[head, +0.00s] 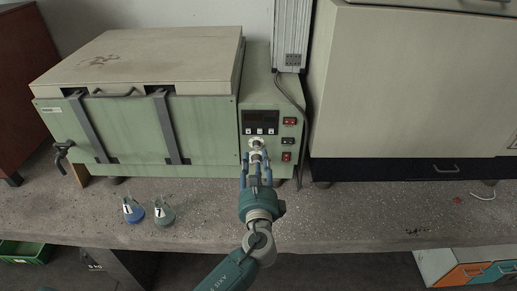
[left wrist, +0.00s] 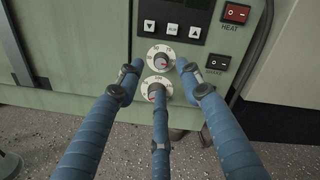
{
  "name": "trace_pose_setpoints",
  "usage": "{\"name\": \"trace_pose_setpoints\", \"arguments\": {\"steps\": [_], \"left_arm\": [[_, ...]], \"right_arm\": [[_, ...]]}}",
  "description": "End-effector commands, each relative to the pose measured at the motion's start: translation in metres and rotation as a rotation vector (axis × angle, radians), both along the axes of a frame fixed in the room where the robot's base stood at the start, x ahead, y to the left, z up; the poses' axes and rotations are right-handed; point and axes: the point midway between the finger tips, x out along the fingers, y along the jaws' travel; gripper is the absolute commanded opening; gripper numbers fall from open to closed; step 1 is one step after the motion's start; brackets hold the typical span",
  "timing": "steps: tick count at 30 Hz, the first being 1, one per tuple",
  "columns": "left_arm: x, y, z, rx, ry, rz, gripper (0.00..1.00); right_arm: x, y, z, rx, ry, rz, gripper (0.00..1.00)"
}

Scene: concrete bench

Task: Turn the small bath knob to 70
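The green bath (head: 205,115) stands on the bench, with a control panel at its right end. In the left wrist view an upper round knob (left wrist: 160,60) on a white dial sits under the display buttons; a lower knob (left wrist: 156,93) on a similar dial is just below. I cannot tell which is the small one, nor read its setting exactly. My left gripper (head: 257,163) is at the panel. Its three blue fingers (left wrist: 159,78) are spread, two tips beside the dials and the third in front of the lower one, partly hiding it. Contact cannot be told. My right gripper is not in view.
Red switches (left wrist: 236,13) and a black switch (left wrist: 218,62) lie right of the knobs, near a hanging cable (head: 298,110).

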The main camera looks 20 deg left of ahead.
Motion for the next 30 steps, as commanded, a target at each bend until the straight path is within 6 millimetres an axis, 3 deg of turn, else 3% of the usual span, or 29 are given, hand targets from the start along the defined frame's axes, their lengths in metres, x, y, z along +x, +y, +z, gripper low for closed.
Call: {"name": "trace_pose_setpoints", "arguments": {"steps": [3,9,20,21,26,30], "left_arm": [[0.022,0.008,0.002,0.001,0.000,0.001,0.36],[0.045,0.015,0.000,-0.001,0.000,-0.001,0.36],[0.051,0.017,-0.001,-0.003,0.001,0.000,0.36],[0.051,0.017,-0.001,-0.003,0.001,0.000,0.34],[0.051,0.017,-0.001,-0.003,0.001,0.000,0.03],[0.051,0.017,-0.001,-0.003,0.001,0.000,0.00]], "right_arm": [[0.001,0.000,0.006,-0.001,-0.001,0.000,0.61],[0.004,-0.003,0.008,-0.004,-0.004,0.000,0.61],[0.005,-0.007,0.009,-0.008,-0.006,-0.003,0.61],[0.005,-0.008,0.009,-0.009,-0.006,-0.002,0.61],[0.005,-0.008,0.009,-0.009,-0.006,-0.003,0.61],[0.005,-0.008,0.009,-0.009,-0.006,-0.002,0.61]]}}
